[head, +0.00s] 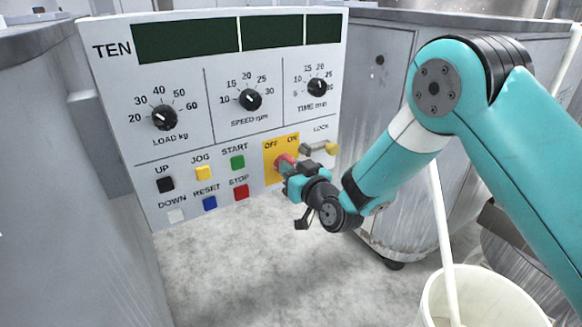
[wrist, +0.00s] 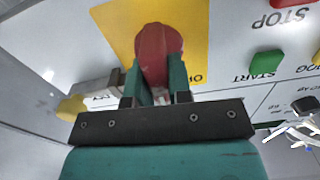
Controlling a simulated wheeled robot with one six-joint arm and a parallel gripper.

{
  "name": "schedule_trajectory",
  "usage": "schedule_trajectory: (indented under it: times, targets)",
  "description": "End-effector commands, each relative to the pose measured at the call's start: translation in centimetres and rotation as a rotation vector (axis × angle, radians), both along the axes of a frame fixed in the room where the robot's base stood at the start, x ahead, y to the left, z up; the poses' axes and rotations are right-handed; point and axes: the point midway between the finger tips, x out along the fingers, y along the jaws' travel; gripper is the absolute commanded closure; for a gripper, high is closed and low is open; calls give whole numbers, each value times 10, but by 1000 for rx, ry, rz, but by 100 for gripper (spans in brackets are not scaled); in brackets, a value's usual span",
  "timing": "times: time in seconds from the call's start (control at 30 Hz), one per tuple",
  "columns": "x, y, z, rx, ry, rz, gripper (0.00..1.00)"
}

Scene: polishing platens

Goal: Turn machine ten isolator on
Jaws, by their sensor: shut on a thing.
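The panel marked TEN (head: 220,120) faces me in the head view. Its isolator is a red knob (head: 284,163) on a yellow plate (head: 270,157) marked OFF and ON, at the panel's lower right. In the wrist view the red knob (wrist: 158,55) stands out from the yellow plate (wrist: 120,22), seen upside down. My gripper (head: 290,176) is at the knob, and its two teal fingers (wrist: 160,88) are shut on the red knob from both sides. The fingers hide part of the knob, and I cannot read its exact setting.
A lock fitting (head: 320,148) with a yellowish end sits right of the isolator. START (head: 237,162) and STOP (head: 241,192) buttons are close on its left. A white bucket (head: 480,300) stands at the lower right. Grey floor lies open below the panel.

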Motion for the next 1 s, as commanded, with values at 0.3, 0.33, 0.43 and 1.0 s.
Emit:
schedule_trajectory:
  times: [0.3,0.33,0.43,1.0]
  targets:
    - [1,-2,0,246,170,-1,100]
    - [1,-2,1,268,185,-1,100]
    - [1,-3,0,340,233,-2,100]
    - [2,-4,-2,587,399,-1,100]
